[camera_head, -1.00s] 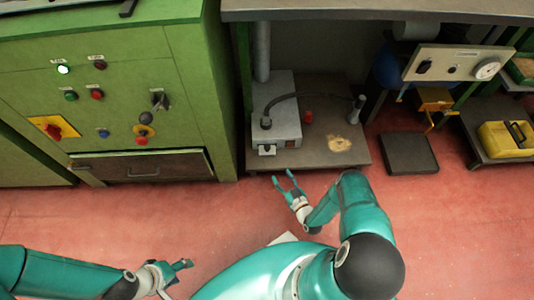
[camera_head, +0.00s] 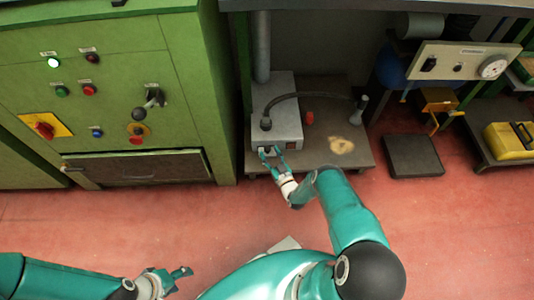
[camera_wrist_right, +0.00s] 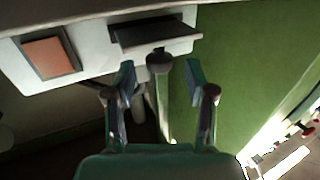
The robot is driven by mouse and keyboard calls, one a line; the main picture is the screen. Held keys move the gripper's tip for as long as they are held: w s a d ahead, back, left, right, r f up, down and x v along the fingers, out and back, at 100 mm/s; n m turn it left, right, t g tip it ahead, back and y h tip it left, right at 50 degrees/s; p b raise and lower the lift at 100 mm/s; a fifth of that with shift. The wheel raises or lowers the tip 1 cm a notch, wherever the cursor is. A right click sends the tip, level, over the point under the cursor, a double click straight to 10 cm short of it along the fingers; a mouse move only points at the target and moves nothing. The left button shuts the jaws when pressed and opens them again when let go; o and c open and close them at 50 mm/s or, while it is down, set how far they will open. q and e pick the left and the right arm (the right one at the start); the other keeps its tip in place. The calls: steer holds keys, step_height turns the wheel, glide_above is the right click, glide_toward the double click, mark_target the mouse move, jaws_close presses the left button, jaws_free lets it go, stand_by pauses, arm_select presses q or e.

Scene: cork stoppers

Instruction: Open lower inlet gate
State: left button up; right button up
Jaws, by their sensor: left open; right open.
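A grey box (camera_head: 278,120) stands on a low dark table. In the right wrist view its pale front (camera_wrist_right: 90,45) carries a dark plate (camera_wrist_right: 155,32) with a round knob (camera_wrist_right: 159,60), which looks like the gate's handle. My right gripper (camera_head: 271,150) is at the box's front edge. In the right wrist view my right gripper (camera_wrist_right: 160,68) is open, one finger on each side of the knob, not closed on it. Whether the fingers touch it is unclear. My left gripper (camera_head: 180,275) is open and empty over the floor at the lower left.
A red switch (camera_wrist_right: 48,55) is beside the plate. A black hose (camera_head: 310,95) arches over the box. A green cabinet (camera_head: 185,70) with buttons and a brown front panel (camera_head: 135,168) stands to the left. A dark block (camera_head: 413,157) lies right of the table.

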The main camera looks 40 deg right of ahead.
steer(key=shift+w+d, duration=0.2)
steer(key=shift+w, duration=0.8)
jaws_close()
